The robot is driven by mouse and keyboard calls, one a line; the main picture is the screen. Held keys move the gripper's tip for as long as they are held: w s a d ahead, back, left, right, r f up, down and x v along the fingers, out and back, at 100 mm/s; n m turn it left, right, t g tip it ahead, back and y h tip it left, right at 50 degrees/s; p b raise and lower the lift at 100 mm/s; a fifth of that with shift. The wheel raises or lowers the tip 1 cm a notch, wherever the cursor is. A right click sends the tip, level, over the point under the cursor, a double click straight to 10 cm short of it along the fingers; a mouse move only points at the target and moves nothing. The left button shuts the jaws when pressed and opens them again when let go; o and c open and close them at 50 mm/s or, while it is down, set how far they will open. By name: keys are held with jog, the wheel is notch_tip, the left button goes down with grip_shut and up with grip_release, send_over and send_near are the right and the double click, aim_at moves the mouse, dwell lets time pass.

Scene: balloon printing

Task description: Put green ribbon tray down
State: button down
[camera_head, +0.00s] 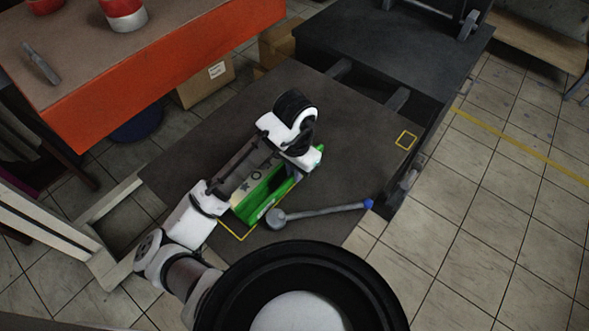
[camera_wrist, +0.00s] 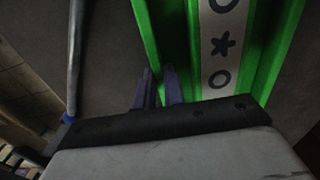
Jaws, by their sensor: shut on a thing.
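The green ribbon tray (camera_head: 265,203) is at the dark tabletop's near side in the head view, partly hidden under my arm. A pale strip with dark symbols (camera_wrist: 222,45) lies along it. In the wrist view, the tray (camera_wrist: 287,45) fills the upper right. My gripper (camera_wrist: 160,88) is shut on the tray's side wall, with its bluish fingers at that green edge.
A grey rod tool with a blue end (camera_head: 325,210) lies on the dark table (camera_head: 355,130), right of the tray. A small yellow square (camera_head: 406,140) marks the table's right side. An orange-edged table (camera_head: 160,75) stands at upper left. The table's far middle is clear.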

jog(key=shift+f, duration=0.15)
jog(key=c, duration=1.5)
grip_release()
